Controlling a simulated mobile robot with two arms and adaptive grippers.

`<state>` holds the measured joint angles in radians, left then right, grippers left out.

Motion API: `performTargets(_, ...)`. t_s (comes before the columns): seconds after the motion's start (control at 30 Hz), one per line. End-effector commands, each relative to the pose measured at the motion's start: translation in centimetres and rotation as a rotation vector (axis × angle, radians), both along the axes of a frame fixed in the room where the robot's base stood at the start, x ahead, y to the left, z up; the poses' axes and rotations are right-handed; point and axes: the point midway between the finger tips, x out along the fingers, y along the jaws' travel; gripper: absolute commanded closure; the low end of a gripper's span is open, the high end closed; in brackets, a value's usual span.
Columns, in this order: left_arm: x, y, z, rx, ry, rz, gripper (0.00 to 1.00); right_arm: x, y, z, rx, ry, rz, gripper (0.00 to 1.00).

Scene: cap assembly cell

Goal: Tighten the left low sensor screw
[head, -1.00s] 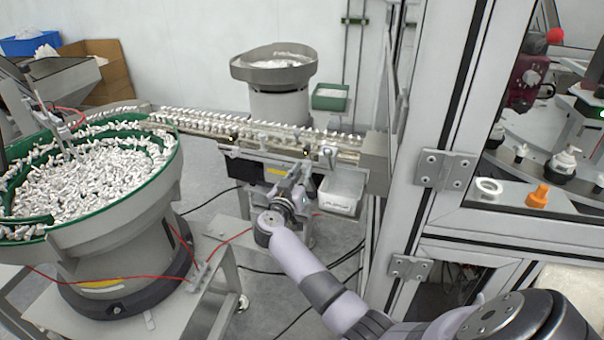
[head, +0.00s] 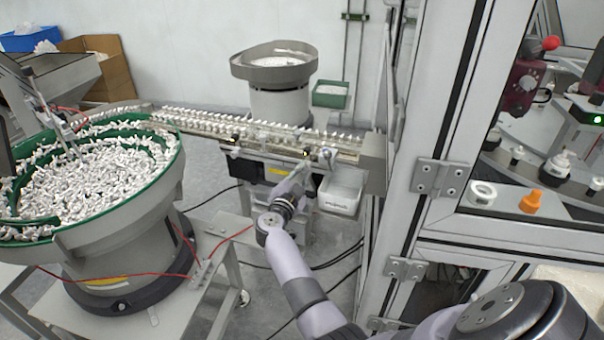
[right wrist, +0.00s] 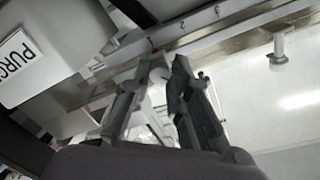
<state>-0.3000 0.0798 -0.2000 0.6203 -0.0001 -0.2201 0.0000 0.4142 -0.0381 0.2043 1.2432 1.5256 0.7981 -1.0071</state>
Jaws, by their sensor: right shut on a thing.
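My right gripper (head: 304,170) reaches up to the front side of the feed conveyor (head: 350,150), just below its small sensors. In the right wrist view its two fingers come together at the tips (right wrist: 161,76), shut on a small pale part that I take to be the left low sensor screw (right wrist: 158,73). The fingers hide most of the screw, and I cannot tell its turn angle. A sensor (head: 305,153) with a small orange light sits just above the gripper in the head view. My left gripper is not in view.
A bowl feeder (head: 110,262) full of white parts stands at left. A white bin (head: 341,192) hangs close to the right of my gripper. The machine frame (head: 450,120) stands right of my arm.

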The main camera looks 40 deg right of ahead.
Motion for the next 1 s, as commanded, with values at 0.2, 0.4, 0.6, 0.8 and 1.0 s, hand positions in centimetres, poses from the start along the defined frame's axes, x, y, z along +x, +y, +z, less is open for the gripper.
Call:
performTargets(0.2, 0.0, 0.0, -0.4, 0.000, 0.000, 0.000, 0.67, 0.0, 0.1, -0.2, 0.118, -0.169, -0.001, 1.00)
performTargets(0.4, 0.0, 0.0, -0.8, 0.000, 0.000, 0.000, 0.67, 0.0, 0.1, -0.3, 0.221, -0.320, -0.001, 1.00)
performTargets(0.6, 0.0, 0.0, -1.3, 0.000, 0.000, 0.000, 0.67, 0.0, 0.1, -0.2, 0.304, -0.446, -0.001, 1.00)
performTargets(0.8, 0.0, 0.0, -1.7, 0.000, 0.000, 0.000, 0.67, 0.0, 0.0, -0.2, 0.362, -0.534, -0.002, 1.00)
performTargets(1.0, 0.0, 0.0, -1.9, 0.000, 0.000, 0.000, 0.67, 0.0, 0.1, -0.1, 0.396, -0.582, -0.002, 1.00)
